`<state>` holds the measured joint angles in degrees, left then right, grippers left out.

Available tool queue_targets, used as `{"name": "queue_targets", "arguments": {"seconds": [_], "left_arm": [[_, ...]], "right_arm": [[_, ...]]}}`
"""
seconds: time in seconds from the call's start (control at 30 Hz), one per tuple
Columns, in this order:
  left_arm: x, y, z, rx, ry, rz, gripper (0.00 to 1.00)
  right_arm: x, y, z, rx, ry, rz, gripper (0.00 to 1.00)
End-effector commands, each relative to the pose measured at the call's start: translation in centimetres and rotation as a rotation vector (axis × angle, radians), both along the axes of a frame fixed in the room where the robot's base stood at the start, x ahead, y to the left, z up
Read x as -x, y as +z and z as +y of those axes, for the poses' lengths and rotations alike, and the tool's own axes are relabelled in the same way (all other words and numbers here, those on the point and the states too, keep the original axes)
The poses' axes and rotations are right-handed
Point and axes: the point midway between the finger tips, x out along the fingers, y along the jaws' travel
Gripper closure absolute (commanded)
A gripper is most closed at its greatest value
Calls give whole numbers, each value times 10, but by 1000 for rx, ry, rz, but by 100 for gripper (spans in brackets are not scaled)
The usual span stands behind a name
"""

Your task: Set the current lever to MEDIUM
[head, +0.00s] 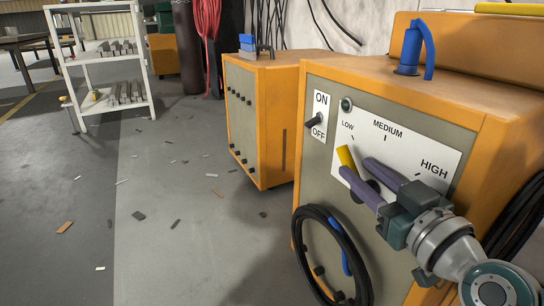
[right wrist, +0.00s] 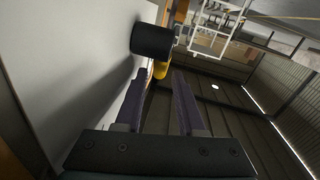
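The current lever's yellow end (head: 346,157) shows on the white scale plate (head: 405,140) of the orange machine in the head view. It points up and left, close to LOW and left of MEDIUM. My right gripper (head: 352,168) comes in from the lower right with its purple fingers open. The fingertips are close to the yellow end; I cannot tell whether they touch it. The fingers hide most of the lever. In the right wrist view the yellow end (right wrist: 161,69) shows beyond the gap between the fingers, beside a black round hub (right wrist: 152,41). My left gripper is not in view.
An ON/OFF switch (head: 311,120) sits left of the scale. A coiled black cable (head: 325,228) hangs below. A blue connector (head: 411,48) stands on the machine's top. A second orange machine (head: 267,110) stands behind left. The floor on the left has scattered scraps.

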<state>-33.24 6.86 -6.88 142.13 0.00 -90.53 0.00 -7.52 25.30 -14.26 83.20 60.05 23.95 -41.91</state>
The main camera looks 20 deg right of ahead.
Motion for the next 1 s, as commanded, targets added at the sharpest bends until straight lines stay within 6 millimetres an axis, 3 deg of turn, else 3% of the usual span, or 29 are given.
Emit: {"name": "queue_targets", "arguments": {"seconds": [0.2, 0.47, 0.8, 1.0], "left_arm": [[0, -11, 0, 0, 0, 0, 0], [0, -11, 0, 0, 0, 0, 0], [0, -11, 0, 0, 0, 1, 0], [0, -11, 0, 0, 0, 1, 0]], "right_arm": [[-21, -1, -1, -1, 0, 0, 62], [-22, 0, -1, -1, 0, 2, 62], [-22, 0, -1, -1, 0, 2, 98], [-22, 0, -1, -1, 0, 2, 100]]}}
